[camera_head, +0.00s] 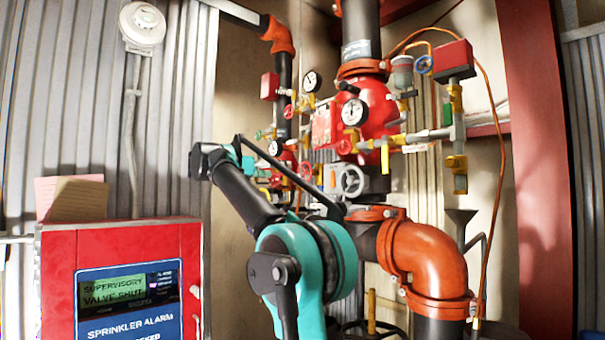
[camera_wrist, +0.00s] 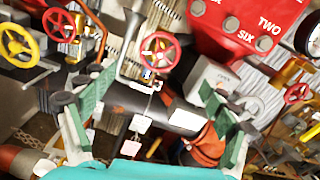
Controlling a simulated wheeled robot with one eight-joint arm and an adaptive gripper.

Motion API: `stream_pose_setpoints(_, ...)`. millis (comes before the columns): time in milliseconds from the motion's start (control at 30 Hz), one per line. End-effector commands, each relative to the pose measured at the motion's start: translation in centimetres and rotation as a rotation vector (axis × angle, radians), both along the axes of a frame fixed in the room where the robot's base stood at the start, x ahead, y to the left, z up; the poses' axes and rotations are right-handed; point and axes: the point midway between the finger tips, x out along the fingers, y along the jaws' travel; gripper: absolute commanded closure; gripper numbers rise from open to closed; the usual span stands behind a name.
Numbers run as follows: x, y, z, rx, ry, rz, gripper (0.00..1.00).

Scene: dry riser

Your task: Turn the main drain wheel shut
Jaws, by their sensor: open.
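In the wrist view a red handwheel (camera_wrist: 160,52) with pale spokes sits on a valve stem ahead of my gripper (camera_wrist: 158,82). Pale tags hang below it. The two green-padded fingers are spread wide, one low on each side of the wheel. They appear apart from it, and nothing is between them. No readable label shows which wheel is the main drain. Other wheels are a yellow one (camera_wrist: 18,45), a red one (camera_wrist: 60,25), a red one at right (camera_wrist: 297,93) and a grey one (camera_wrist: 250,108).
The head view shows the red riser valve (camera_head: 375,112) with gauges, brass fittings and small wheels crowded around it. An orange elbow pipe (camera_head: 430,255) is at lower right. A red alarm panel (camera_head: 190,240) reading "SUPERVISORY VALVE SHUT" stands at left. A red column (camera_head: 540,130) is at right.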

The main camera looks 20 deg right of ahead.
Motion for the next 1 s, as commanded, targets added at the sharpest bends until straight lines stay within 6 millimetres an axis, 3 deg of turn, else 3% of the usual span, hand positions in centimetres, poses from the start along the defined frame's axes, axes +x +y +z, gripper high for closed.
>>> stream_pose_setpoints(500, 3.3, -9.3, 0.0, 0.001, -0.001, -0.002, 0.14)
stream_pose_setpoints(700, 3.9, -11.0, 0.0, 0.001, -0.001, 0.0, 0.14)
stream_pose_setpoints(1000, 4.1, -11.3, 0.0, 0.001, -0.001, 0.001, 0.14)
